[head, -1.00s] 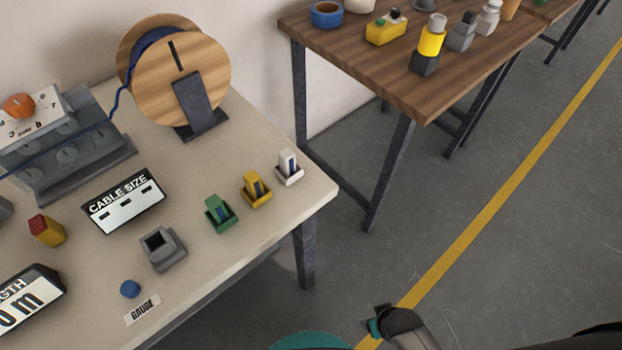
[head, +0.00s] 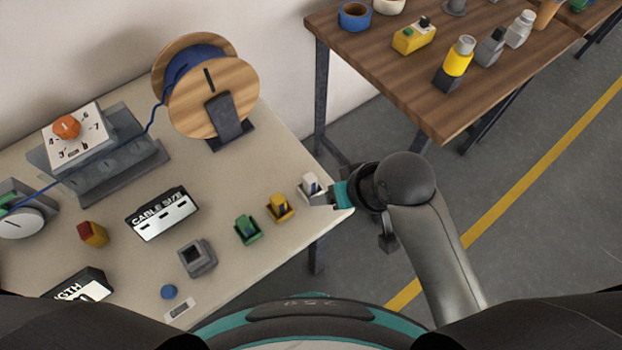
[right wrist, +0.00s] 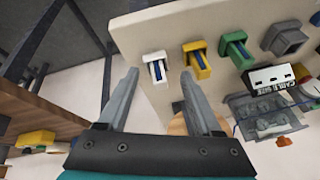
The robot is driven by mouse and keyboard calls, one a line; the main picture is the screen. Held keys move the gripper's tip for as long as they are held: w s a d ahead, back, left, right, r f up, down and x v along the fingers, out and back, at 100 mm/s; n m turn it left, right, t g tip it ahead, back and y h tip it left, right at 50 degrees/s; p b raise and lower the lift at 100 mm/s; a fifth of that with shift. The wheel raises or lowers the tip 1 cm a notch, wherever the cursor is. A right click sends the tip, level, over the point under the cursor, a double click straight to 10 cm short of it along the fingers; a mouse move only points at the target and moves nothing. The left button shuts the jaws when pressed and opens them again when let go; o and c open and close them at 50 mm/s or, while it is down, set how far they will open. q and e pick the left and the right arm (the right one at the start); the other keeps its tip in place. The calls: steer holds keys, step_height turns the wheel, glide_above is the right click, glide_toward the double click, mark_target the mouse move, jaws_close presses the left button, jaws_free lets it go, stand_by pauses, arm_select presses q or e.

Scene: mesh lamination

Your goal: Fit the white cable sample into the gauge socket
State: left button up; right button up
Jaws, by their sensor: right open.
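The white cable sample (head: 310,184) stands in a small holder near the table's right corner. It also shows in the right wrist view (right wrist: 156,67), ahead of and between the fingers. The grey gauge socket (head: 197,258), a square block with a square opening, sits near the table's front edge; it also shows in the right wrist view (right wrist: 285,39). My left gripper is not in view.
Yellow (head: 279,207) and green (head: 247,229) samples stand in a row left of the white one. A cable size display (head: 162,214), a blue button (head: 168,292) and a gauge label (head: 179,308) are near the socket. A wooden cable reel (head: 215,100) stands behind.

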steer(key=w+a+r+n+g+y, duration=0.1)
steer(key=w+a+r+n+g, duration=0.15)
steer(key=a+r, duration=0.5)
steer(key=r+n+g+h+p, duration=0.1)
steer(key=r+h, duration=0.1)
steer(key=h, duration=0.3)
glide_above(310, 177)
steer(key=f, duration=0.6)
steer(key=f+b, duration=0.1)
steer(key=f, duration=0.2)
steer(key=shift+s+d+f, duration=0.2)
steer(key=shift+d+f, duration=0.05)
steer(key=shift+f, duration=0.15)
steer(key=shift+w+a+f+b, duration=0.15)
steer(key=shift+f+b, duration=0.15)
steer(key=shift+f, duration=1.05)
steer(key=shift+a+f+b, duration=0.1)
steer(key=shift+f+b, duration=0.15)
steer(key=shift+f, duration=1.05)
steer(key=shift+c, duration=0.2)
jaws_close()
